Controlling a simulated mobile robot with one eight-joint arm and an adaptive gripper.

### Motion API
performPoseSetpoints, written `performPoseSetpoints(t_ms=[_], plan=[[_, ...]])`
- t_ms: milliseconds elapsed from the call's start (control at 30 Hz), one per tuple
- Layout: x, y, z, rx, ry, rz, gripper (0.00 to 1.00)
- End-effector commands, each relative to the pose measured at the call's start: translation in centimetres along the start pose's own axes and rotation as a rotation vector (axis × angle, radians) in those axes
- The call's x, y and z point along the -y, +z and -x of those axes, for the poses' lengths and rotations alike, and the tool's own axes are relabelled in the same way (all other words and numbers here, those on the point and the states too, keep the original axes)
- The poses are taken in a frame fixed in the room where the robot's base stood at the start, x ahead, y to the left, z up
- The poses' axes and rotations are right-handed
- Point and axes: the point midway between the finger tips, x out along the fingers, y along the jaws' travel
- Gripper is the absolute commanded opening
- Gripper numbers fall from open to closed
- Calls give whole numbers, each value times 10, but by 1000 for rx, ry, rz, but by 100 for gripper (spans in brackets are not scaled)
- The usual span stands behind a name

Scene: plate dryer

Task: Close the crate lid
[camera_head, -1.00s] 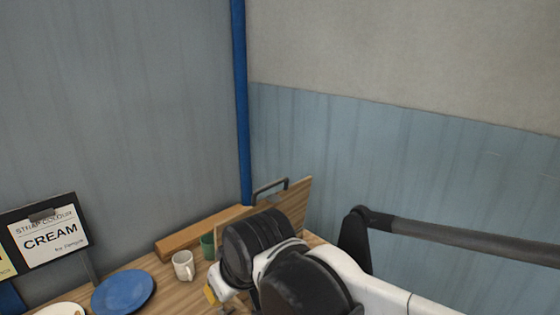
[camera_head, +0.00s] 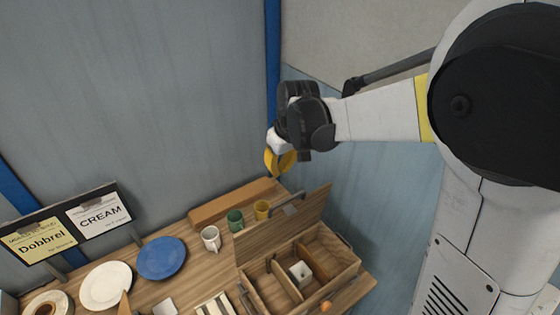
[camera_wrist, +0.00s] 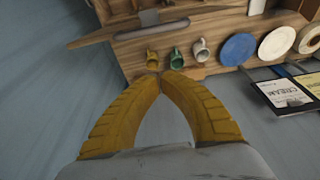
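The wooden crate (camera_head: 335,281) stands at the right end of the wooden table in the head view, its compartments exposed. Its lid (camera_head: 262,242) is open and stands tilted up along the crate's far side, with a grey handle (camera_head: 291,210) near its top edge. In the wrist view the lid (camera_wrist: 105,36) appears nearly edge-on at upper left. My gripper (camera_head: 279,172) hangs above and beyond the lid, apart from it. Its yellow fingers show in the wrist view (camera_wrist: 162,76), with their tips together and nothing visible between them.
A yellow mug (camera_head: 262,210), a green mug (camera_head: 235,220) and a white mug (camera_head: 211,238) stand left of the lid. A blue plate (camera_head: 162,258) and a white plate (camera_head: 106,286) are farther left. A wooden block (camera_head: 230,204) lies along the wall. A small light object (camera_head: 300,273) is inside the crate.

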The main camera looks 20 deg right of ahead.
Motion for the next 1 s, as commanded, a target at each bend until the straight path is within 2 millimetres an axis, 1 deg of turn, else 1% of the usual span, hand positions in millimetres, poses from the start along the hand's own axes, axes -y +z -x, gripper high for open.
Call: performPoseSetpoints(t_ms=[33, 300, 400, 433, 500, 633, 800, 1000], plan=[[0, 0, -10, 0, 0, 0, 0], [0, 0, -68, -1, 0, -1, 0], [0, 2, -83, -1, 1, -1, 0], [0, 9, -77, -1, 1, -2, 0], [0, 19, -73, -1, 1, -2, 0], [0, 32, -69, -1, 1, -1, 0], [0, 38, -68, -1, 1, -1, 0], [0, 38, -68, -1, 1, -1, 0]])
